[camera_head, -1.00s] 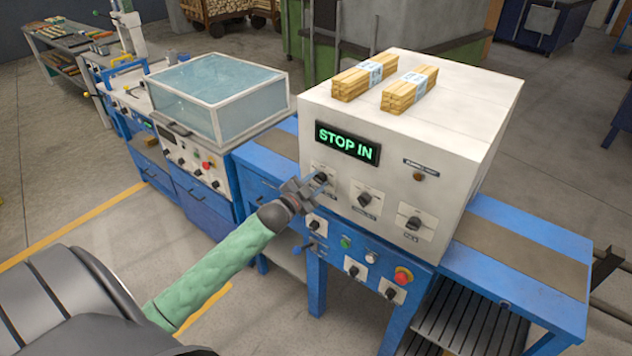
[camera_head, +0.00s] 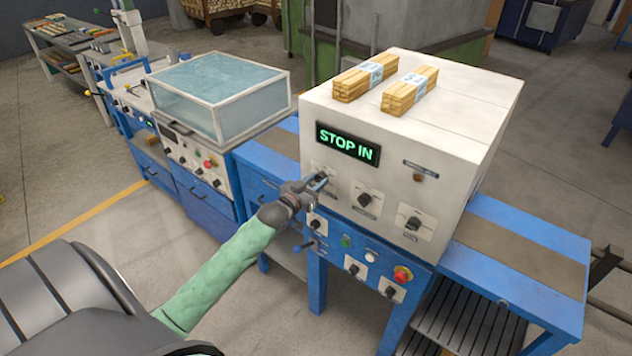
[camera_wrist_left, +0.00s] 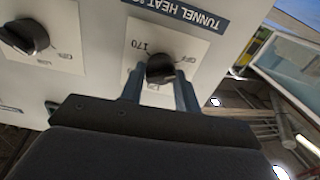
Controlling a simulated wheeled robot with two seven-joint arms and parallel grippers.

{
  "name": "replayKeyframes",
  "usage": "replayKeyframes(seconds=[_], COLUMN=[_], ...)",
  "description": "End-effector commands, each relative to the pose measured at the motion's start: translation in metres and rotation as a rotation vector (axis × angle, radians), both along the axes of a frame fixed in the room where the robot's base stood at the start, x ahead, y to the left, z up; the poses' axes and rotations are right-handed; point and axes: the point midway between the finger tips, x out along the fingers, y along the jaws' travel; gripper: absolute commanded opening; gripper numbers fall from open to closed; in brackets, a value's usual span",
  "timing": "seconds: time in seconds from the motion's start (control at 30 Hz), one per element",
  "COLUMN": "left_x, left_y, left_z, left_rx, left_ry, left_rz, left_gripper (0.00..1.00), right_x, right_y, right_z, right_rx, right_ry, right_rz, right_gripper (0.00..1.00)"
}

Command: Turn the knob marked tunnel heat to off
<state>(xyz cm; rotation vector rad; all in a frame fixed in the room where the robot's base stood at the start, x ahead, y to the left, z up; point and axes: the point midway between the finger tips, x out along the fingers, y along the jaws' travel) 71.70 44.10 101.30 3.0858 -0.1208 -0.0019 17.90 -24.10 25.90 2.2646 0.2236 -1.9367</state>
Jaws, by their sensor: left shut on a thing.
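The tunnel heat knob (camera_wrist_left: 161,68) is black, on a white plate under a label reading "TUNNEL HEAT" in the left wrist view. The number 170 shows beside it. My left gripper (camera_wrist_left: 161,84) has a finger on each side of this knob and is shut on it. In the head view my left gripper (camera_head: 318,186) is at the leftmost knob of the white machine front (camera_head: 390,190) and mostly hides that knob. The knob's exact pointer direction is hard to tell. My right gripper is not in view.
A second knob (camera_head: 366,199) and a third knob (camera_head: 413,223) sit to the right. A display (camera_head: 347,144) reads "STOP IN". Below are a red button (camera_head: 403,275) and more knobs. Two wood bundles lie on top of the machine.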

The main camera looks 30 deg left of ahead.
Motion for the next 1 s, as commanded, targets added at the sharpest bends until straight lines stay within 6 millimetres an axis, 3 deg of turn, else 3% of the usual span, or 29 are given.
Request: replayKeyframes(seconds=[0.57,0.6,0.7,1.0], left_x=[-0.001,-0.001,-0.001,-0.001], left_y=[0.0,0.0,0.0,0.0], left_z=[-0.003,-0.003,-0.003,-0.002], left_rx=[-0.036,-0.036,-0.036,-0.035], left_ry=[0.008,0.008,0.007,0.005], left_rz=[0.001,0.0,0.0,0.0], left_gripper=[0.09,0.34,0.54,0.54], right_x=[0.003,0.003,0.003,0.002], right_y=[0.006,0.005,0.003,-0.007], right_z=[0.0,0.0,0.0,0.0], right_rx=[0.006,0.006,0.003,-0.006], right_ry=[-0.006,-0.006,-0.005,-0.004], right_rz=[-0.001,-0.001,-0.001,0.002], right_gripper=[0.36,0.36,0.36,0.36])
